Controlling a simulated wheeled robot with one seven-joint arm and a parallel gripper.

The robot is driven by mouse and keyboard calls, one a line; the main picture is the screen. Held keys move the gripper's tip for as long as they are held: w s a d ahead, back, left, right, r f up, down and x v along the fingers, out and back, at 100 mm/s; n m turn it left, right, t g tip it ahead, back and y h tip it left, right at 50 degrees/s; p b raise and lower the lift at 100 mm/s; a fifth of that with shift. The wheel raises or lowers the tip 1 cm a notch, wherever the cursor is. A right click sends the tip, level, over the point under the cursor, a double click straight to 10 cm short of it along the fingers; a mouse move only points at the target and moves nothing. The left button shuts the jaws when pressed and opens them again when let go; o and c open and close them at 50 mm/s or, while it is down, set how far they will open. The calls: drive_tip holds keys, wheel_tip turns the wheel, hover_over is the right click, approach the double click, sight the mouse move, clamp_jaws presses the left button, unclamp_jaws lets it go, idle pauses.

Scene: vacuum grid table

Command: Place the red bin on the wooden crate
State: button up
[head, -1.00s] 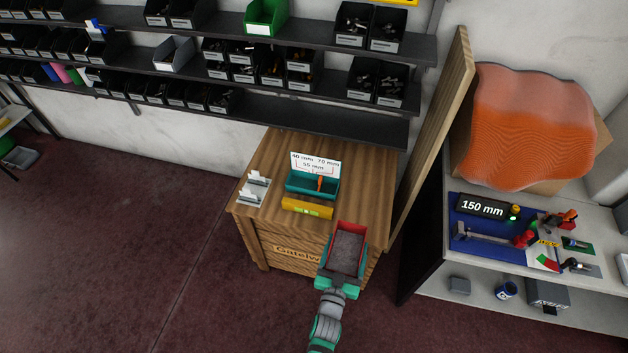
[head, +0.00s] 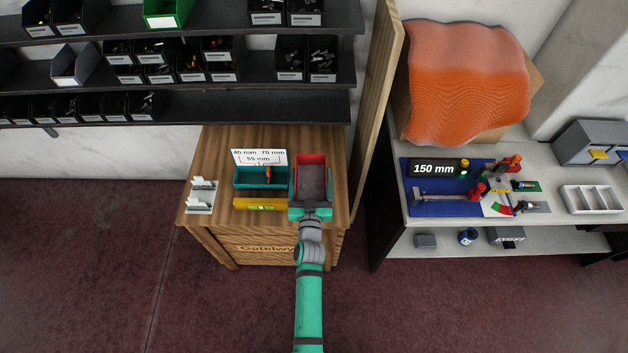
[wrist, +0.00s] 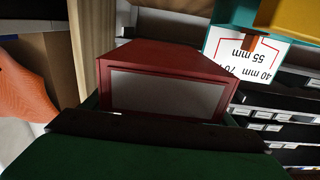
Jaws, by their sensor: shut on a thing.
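The red bin (head: 322,159) has red walls and a dark grey inside. My gripper (head: 310,205) is shut on its near end. In the head view the bin appears over the right part of the wooden crate's top (head: 225,147); I cannot tell whether it touches the top. In the wrist view the bin's red end with a grey label panel (wrist: 165,92) fills the middle, just beyond the dark gripper edge (wrist: 160,130). The bin hides the crate surface beneath it.
On the crate, left of the bin, are a teal tray (head: 247,184), a yellow level (head: 262,204), a white size sign (head: 258,157) and a small white fixture (head: 202,195). A tall wooden board (head: 378,100) stands close on the right. Shelves with bins (head: 180,100) hang behind.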

sight(316, 176)
drive_tip(key=shift+w+d+f, duration=0.25)
drive_tip(key=shift+w+f, duration=0.3)
drive_tip(key=shift+f, duration=0.25)
drive_tip(key=shift+w+d+f, duration=0.2)
drive_tip(key=shift+w+f, duration=0.3)
drive_tip(key=shift+f, duration=0.25)
drive_tip(key=shift+w+d+f, duration=0.2)
drive_tip(key=shift+w+f, duration=0.25)
drive_tip(key=shift+f, duration=0.1)
drive_tip(key=shift+w+d+f, duration=0.15)
drive_tip(key=shift+w+f, duration=0.25)
drive_tip(key=shift+f, duration=1.75)
drive_tip(key=shift+f, duration=0.15)
drive_tip(key=o, duration=1.2)
